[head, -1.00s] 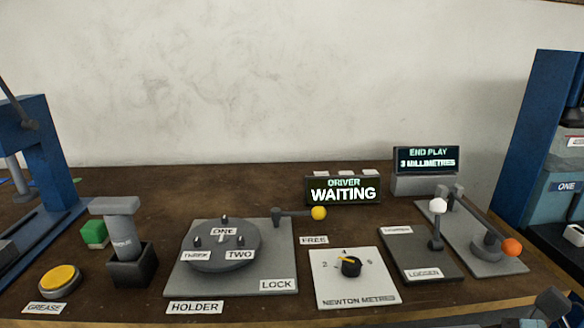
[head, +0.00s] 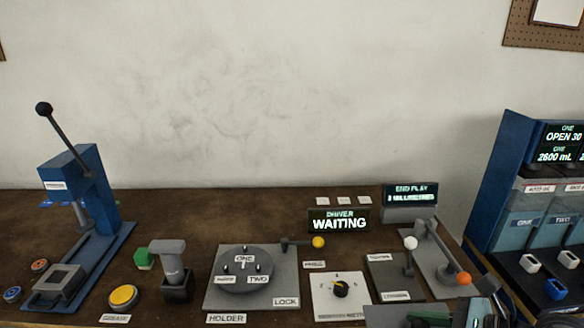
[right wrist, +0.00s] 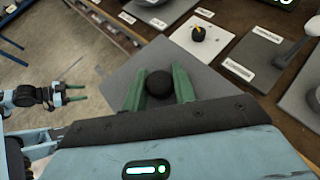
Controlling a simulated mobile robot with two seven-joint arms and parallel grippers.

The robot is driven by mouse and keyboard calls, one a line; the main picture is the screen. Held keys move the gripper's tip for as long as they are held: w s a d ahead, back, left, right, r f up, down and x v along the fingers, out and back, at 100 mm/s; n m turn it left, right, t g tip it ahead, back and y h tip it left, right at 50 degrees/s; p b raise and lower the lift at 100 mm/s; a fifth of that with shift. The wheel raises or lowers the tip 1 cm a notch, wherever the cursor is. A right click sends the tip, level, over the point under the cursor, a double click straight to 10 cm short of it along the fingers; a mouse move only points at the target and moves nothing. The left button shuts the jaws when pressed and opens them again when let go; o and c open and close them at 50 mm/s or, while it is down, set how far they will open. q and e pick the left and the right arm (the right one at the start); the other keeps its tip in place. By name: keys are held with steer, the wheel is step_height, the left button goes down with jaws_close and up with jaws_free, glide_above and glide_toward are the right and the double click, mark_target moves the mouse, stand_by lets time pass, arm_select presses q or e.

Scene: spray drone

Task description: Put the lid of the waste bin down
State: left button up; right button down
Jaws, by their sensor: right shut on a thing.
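The lid is a grey square plate (right wrist: 185,78) with a round black knob (right wrist: 160,84), seen in the right wrist view. My right gripper (right wrist: 159,88) is shut on the knob, one green finger on each side of it. In the head view the plate (head: 392,316) shows at the bottom edge, in front of the bench, beside my right gripper (head: 475,314). My left gripper (right wrist: 76,93) shows at the left of the right wrist view, its green fingers apart and empty. I cannot make out the waste bin itself; whether the lid touches anything below is hidden.
A blue dispenser rack (head: 505,180) stands at right. Open floor (right wrist: 60,55) shows left of the plate.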

step_height(320, 180, up, 3)
steer(key=shift+f+p, duration=0.1)
steer(key=shift+p, duration=0.5)
arm_select(q)
steer(key=shift+w+r+t, duration=0.15)
steer(key=shift+w+r, duration=0.2)
steer(key=shift+r, duration=0.25)
steer(key=shift+w+r+t, duration=0.15)
steer(key=shift+w+r, duration=0.2)
steer(key=shift+r, duration=0.25)
arm_select(e)
steer(key=shift+f, duration=0.15)
